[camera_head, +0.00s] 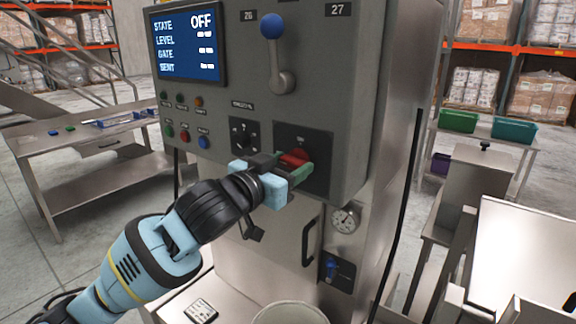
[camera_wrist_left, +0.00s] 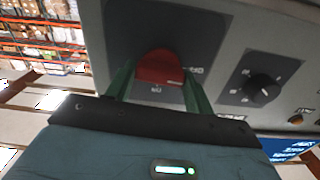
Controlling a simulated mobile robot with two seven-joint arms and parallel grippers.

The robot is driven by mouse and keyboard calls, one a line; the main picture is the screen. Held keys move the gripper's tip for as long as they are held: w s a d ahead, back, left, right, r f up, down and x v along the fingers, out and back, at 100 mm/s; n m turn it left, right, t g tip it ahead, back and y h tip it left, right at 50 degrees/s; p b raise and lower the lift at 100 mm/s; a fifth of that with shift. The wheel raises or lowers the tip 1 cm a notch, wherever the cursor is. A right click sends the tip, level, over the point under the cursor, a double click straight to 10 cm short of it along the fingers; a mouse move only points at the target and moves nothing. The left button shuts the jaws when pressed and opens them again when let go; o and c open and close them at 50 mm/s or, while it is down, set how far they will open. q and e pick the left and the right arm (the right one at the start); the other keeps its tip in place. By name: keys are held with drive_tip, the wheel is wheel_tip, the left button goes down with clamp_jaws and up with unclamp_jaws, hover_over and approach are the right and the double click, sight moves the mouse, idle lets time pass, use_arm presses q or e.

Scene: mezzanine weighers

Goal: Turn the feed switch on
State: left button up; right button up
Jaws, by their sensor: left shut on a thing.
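The feed switch is a red rotary handle (camera_head: 295,158) on a dark square plate (camera_head: 318,147) at the lower right of the grey control panel. My left gripper (camera_head: 297,172) is at the plate, shut on the red handle. In the left wrist view the red handle (camera_wrist_left: 159,68) sits between the two green fingers (camera_wrist_left: 160,85), which reach it from both sides. The screen (camera_head: 188,44) reads STATE OFF. Part of the handle and its plate's lettering are hidden by the gripper. My right gripper is not in view.
A black selector knob (camera_head: 243,135) sits left of the switch. A blue-balled lever (camera_head: 276,50) is above, and coloured buttons (camera_head: 185,136) are at left. A gauge (camera_head: 345,218) and a black door handle (camera_head: 308,242) are below. A steel table (camera_head: 95,160) stands at left.

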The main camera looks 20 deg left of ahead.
use_arm(q)
drive_tip(key=m, duration=0.8)
drive_tip(key=shift+m, duration=0.3)
drive_tip(key=m, duration=0.4)
drive_tip(key=shift+f+m, duration=0.1)
drive_tip(key=shift+m, duration=2)
drive_tip(key=o, duration=1)
drive_tip(key=shift+s, duration=0.15)
drive_tip(key=shift+v, duration=3.85)
